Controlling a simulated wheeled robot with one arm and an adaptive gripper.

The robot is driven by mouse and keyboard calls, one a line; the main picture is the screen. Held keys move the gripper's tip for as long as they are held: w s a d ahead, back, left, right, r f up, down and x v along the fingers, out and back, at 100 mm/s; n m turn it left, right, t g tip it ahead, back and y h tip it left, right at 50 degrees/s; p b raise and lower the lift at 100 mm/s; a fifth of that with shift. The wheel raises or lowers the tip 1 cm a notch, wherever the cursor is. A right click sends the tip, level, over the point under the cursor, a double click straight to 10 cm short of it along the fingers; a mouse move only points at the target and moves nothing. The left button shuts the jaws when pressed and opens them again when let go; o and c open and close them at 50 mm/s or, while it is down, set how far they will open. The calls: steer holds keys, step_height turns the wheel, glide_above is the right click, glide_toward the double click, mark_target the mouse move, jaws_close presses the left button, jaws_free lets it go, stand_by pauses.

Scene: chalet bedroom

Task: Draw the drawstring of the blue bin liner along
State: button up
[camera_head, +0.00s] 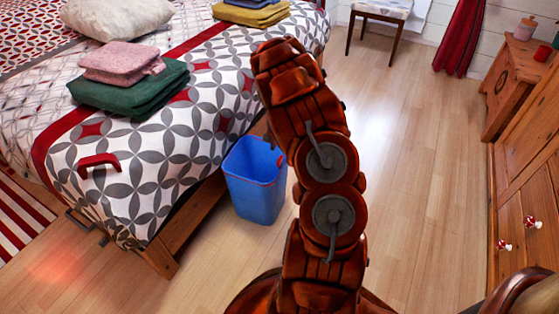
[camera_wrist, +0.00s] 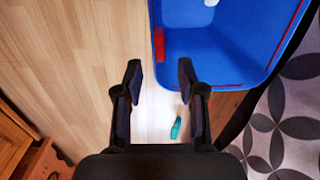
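The blue bin liner (camera_head: 253,190) shows in the head view as a blue bin shape on the floor beside the bed; I cannot tell liner from bin. In the wrist view the blue liner (camera_wrist: 215,60) fills the upper right, its open inside facing me. A red drawstring tab (camera_wrist: 159,45) hangs at its left rim, and a red strip runs along the right rim. My gripper (camera_wrist: 161,76) is open and empty, its fingertips just below the red tab and apart from it. In the head view my arm covers part of the bin's right side, and the fingers are not clear.
The bed (camera_head: 185,150) stands left of the bin, with folded cloths (camera_head: 130,90) and a red handle-like item (camera_head: 98,161) on it. A small teal object (camera_wrist: 176,127) lies on the floor. A wooden dresser (camera_head: 520,190) stands at right. Floor between is clear.

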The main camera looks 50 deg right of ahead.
mark_target(280, 158)
step_height(280, 158, down, 7)
steer(key=shift+r+b, duration=0.1)
steer(key=shift+b, duration=0.75)
steer(key=shift+c, duration=0.3)
jaws_close()
steer(key=shift+r, duration=0.1)
